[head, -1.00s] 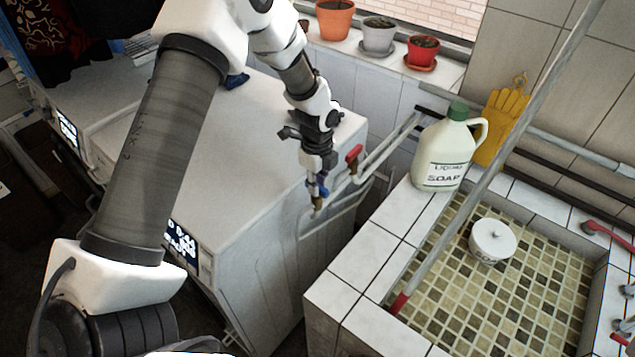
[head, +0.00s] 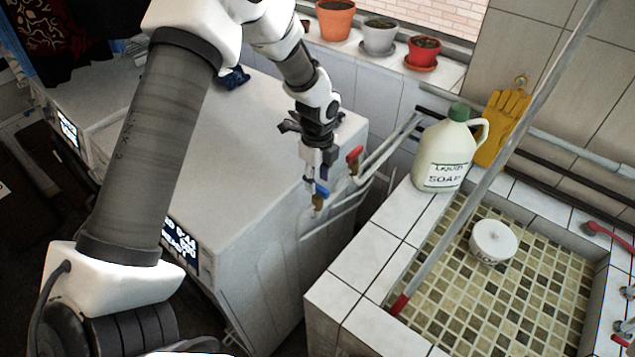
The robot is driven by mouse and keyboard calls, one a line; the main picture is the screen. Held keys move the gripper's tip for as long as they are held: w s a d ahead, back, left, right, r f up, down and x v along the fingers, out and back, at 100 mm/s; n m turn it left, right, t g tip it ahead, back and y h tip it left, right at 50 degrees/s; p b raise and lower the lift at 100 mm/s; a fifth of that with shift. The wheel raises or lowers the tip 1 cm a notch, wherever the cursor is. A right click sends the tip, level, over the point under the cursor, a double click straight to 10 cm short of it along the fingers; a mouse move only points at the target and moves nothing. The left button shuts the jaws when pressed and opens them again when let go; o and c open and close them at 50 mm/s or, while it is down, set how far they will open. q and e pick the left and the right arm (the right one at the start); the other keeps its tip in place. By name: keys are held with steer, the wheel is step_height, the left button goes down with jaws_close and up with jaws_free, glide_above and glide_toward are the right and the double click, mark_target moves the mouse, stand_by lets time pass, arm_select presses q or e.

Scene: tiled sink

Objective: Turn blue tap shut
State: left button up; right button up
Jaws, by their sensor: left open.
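The blue tap (head: 320,189) has a small blue handle on a brass body, low beside the white machine's right side. My left gripper (head: 317,172) points down right above the blue handle, its fingers close around or just above it. The gripper is open; whether the fingers touch the handle is too small to tell. A red tap (head: 355,157) sits just right of the gripper on the neighbouring pipe. My right gripper is not in view.
White machines (head: 240,130) fill the left and middle. The tiled sink (head: 370,270) is at the right, holding a white round pot (head: 492,241) and a leaning pole (head: 490,165). A soap jug (head: 444,150) stands on the rim. Flower pots (head: 378,36) line the sill.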

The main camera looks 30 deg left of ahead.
mark_target(317, 186)
arm_select(q)
step_height(317, 186, up, 10)
stand_by(0.3)
steer(key=shift+s, duration=0.1)
